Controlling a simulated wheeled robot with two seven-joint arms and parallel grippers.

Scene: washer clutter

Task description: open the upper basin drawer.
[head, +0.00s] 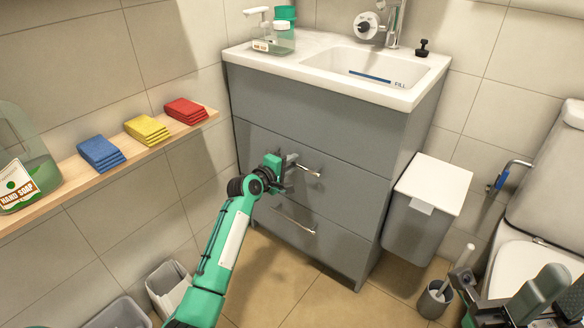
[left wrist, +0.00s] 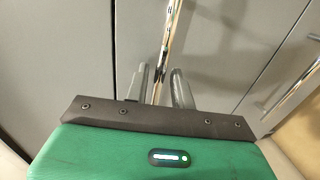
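The upper basin drawer (head: 352,178) is a grey front under the basin, and it looks closed, flush with the cabinet. Its metal bar handle (head: 309,169) is partly hidden by my left gripper (head: 288,165). In the left wrist view the handle (left wrist: 164,45) runs down between the two grey fingers of my left gripper (left wrist: 160,88). The fingers are apart, one on each side of the bar, with a gap visible. My right arm's end (head: 535,298) shows in part at the lower right, far from the drawer; its finger state is unclear.
The lower drawer has its own bar handle (head: 293,218). A grey bin with a white lid (head: 433,184) stands close right of the cabinet. A wooden shelf (head: 110,172) with folded cloths and hand soap is at left. The floor before the cabinet is mostly clear.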

